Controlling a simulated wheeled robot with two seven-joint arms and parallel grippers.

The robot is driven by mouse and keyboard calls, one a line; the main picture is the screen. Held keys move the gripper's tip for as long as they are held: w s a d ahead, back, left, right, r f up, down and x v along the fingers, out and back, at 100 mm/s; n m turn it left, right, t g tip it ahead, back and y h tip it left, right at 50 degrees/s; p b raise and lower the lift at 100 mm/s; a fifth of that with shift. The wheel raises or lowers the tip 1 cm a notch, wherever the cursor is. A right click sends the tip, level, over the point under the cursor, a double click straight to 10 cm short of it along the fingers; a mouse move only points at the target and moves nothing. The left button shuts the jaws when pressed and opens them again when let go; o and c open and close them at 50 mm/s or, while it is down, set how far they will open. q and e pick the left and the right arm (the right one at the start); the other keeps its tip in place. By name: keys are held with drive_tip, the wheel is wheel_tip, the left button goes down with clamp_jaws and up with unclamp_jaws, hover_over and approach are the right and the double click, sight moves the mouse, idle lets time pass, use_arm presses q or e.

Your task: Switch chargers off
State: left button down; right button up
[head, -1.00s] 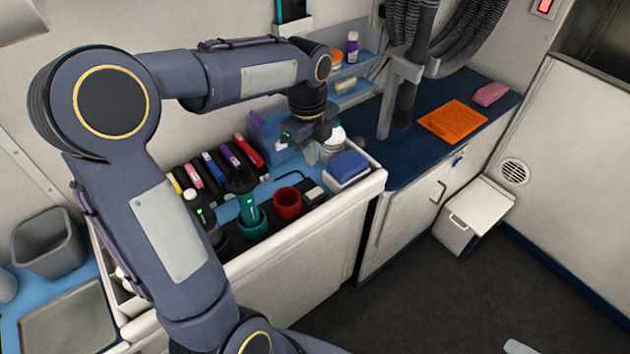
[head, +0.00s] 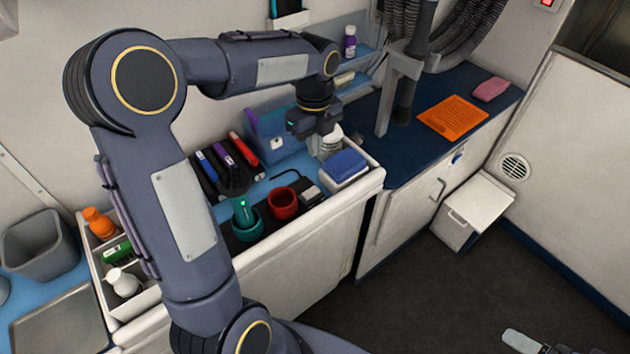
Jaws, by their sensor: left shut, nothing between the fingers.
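A teal clipper-like tool (head: 243,208) stands upright in a teal cup (head: 248,229) on a dark base, with a small green light on it. A red cup (head: 284,204) is beside it. A small grey and black block (head: 308,192) with a dark cable lies to the right of the red cup; any switch on it is too small to make out. My left gripper (head: 325,140) is shut and empty. It points down above the back of the counter, by a white bottle (head: 332,141) and a blue box (head: 273,134). My left arm hides part of the counter.
Several coloured tools (head: 243,149) lie in a black rack behind the cups. A divided tray (head: 104,290) with bottles is at left. The dark floor at right is largely clear.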

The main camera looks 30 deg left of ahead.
sight(314, 191)
use_arm(q)
wheel_tip(314, 191, down, 13)
idle(0.3)
drive_tip(key=shift+w+d+f+p, duration=0.1)
drive_tip(key=shift+p, duration=0.3)
drive_tip(key=shift+f, duration=0.1)
drive_tip(key=shift+s, duration=0.2)
drive_tip(key=shift+s+a+r, duration=0.3)
drive_tip(key=shift+s+a, duration=0.05)
drive_tip(key=shift+s, duration=0.2)
